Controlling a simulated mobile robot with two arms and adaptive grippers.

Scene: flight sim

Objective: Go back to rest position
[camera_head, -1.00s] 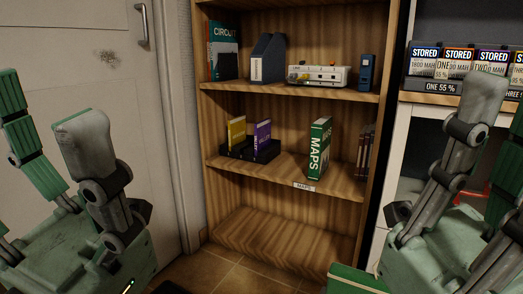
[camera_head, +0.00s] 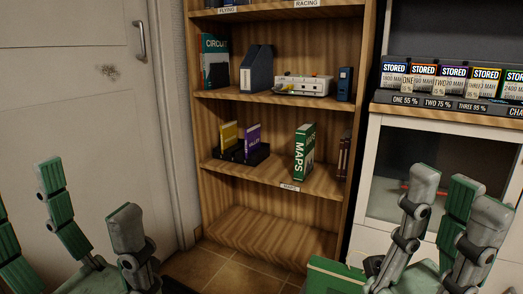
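My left gripper (camera_head: 88,205) is at the lower left, in front of the white door. Its fingers point up and stand apart, with nothing between them. My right gripper (camera_head: 447,192) is at the lower right, in front of the white cabinet. Its fingers also point up, spread and empty. The lower parts of both hands are cut off by the bottom edge of the picture.
The wooden bookcase (camera_head: 265,232) stands ahead, with its lowest shelf empty. The white door (camera_head: 80,110) is to the left. The white cabinet (camera_head: 385,165) to the right bears a row of STORED packs (camera_head: 453,80). A green object (camera_head: 335,272) shows low in front of the bookcase.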

